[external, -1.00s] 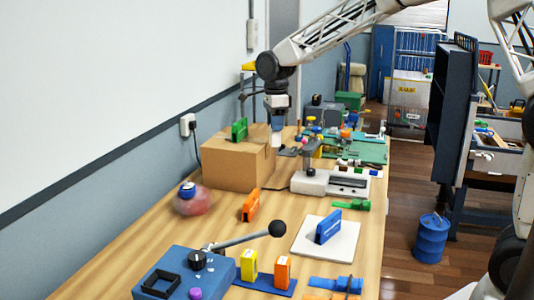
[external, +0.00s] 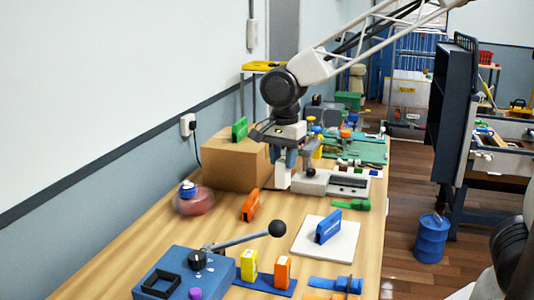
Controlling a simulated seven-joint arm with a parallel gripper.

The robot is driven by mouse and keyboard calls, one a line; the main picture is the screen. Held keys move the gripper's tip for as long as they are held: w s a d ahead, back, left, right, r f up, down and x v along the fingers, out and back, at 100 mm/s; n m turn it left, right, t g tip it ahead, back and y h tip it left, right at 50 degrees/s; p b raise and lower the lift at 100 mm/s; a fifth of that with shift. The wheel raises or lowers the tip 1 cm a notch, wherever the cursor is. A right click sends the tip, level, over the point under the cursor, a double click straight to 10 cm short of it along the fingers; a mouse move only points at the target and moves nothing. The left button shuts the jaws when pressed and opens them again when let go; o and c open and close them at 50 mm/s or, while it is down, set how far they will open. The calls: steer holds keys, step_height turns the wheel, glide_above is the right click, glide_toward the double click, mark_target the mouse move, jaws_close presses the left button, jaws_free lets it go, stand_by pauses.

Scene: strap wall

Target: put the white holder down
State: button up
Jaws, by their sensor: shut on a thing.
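My gripper (external: 288,159) points down beside the right edge of the cardboard box, above the wooden table. It is shut on the white holder (external: 281,177), a small pale piece showing below the fingers. The holder looks upright. Its lower end is close to the tabletop, but I cannot tell whether it touches. The fingers hide its upper part.
The cardboard box (external: 228,164) with a green holder (external: 240,129) on it stands to the left. A grey-white device (external: 325,184) is close on the right. An orange holder (external: 250,205) and a blue holder (external: 327,227) on a white plate (external: 340,244) stand nearer the camera.

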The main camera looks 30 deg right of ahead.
steer(key=s+n, duration=0.2)
steer(key=s, duration=0.4)
step_height(320, 180, down, 10)
steer(key=shift+s+a+f, duration=0.15)
steer(key=shift+s+a, duration=0.05)
steer(key=shift+a, duration=0.2)
steer(key=w+a+f, duration=0.1)
steer(key=w+a, duration=1)
steer(key=shift+w+a+f, duration=0.15)
steer(key=shift+w+f, duration=0.05)
steer(key=shift+f, duration=0.05)
stand_by(0.4)
steer(key=shift+f, duration=1.75)
steer(key=shift+f, duration=0.15)
steer(key=o, duration=1)
